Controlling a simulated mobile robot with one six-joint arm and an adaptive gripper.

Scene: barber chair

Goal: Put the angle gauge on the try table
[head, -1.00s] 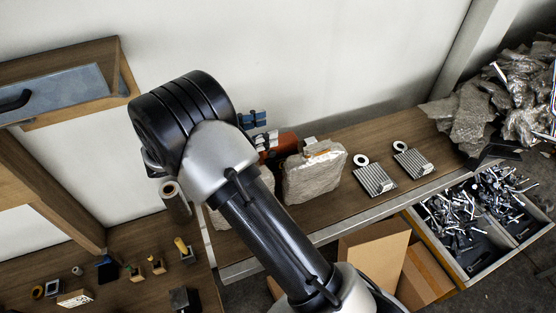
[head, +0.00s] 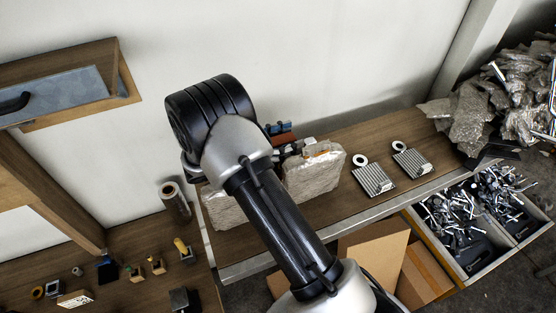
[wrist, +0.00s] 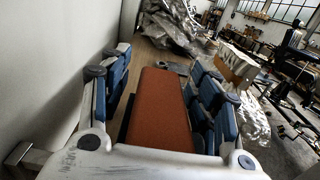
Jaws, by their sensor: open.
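My gripper (head: 278,127) shows only in part in the head view, just past my wrist, with blue on its fingers. In the wrist view the gripper (wrist: 160,62) is open, its blue-padded fingers on both sides of an orange-red block (wrist: 158,105). Contact between fingers and block cannot be told. In the head view the block (head: 284,139) is mostly hidden behind my arm and a wrapped block. I cannot tell for sure whether it is the angle gauge. No surface is clearly marked as the try table; a wooden bench top (head: 330,211) lies below the gripper.
A wrapped block (head: 315,172) stands close in front of the gripper. Two ribbed metal plates (head: 373,180) (head: 411,163) and white rings lie to the right. Trays of metal parts (head: 470,272) stand beyond. A lower wooden table (head: 135,292) at left holds small items and a roll (head: 174,202).

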